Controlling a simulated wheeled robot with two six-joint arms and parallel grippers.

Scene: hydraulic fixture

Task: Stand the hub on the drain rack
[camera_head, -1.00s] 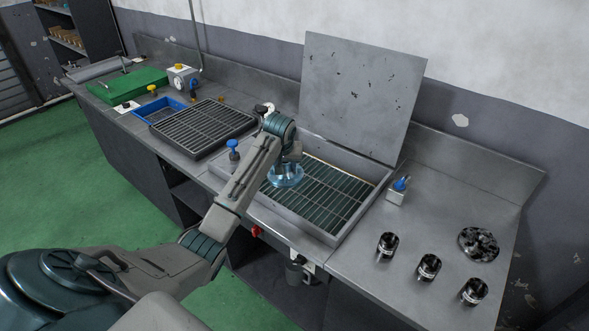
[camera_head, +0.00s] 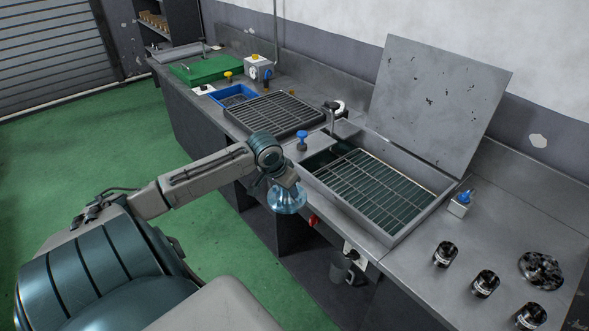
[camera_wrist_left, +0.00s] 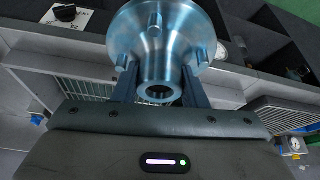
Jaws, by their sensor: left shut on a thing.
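The hub (camera_head: 287,201) is a shiny blue-tinted metal part with a wide round flange and a narrower neck. My left gripper (camera_head: 284,182) is shut on it, and the hub hangs flange down in front of the counter edge, clear of the surfaces. In the left wrist view the two fingers (camera_wrist_left: 160,88) grip the neck of the hub (camera_wrist_left: 164,38). A dark slatted rack (camera_head: 274,116), which looks like the drain rack, lies on the counter beyond the hub and appears empty. It also shows in the wrist view (camera_wrist_left: 288,110). My right gripper is out of view.
An open basin with a wire grate (camera_head: 375,190) and raised lid (camera_head: 440,100) lies right of the hub. A blue-topped knob (camera_head: 302,140) stands between basin and rack. Several dark metal parts (camera_head: 485,283) stand right.

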